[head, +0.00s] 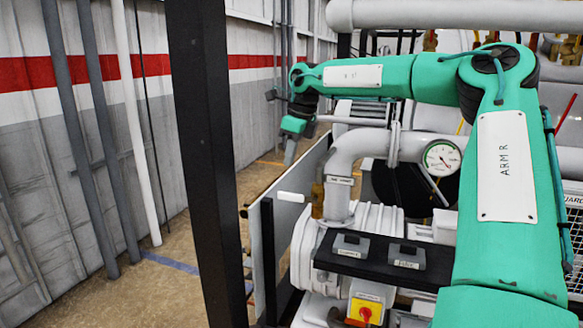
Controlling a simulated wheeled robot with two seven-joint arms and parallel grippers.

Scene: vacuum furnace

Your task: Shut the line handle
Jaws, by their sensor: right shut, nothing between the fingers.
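My right arm, green and marked ARM R, reaches across from the right. Its wrist bends down at the far end, and the right gripper (290,154) hangs there, small and partly dark. Its fingers are shut and empty. Below it, a white handle (291,197) sticks out to the left, beside a brass fitting (317,196) at the grey pipe. It looks like the line handle, but I cannot be sure. The gripper appears above the handle in the picture, apart from it. My left gripper is out of view.
A thick grey pipe (360,146) with a round gauge (441,158) stands right of the handle. Below are a black shelf with two grey blocks and a yellow-and-red switch (366,311). A dark post (212,160) rises at left. Open floor lies beyond it.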

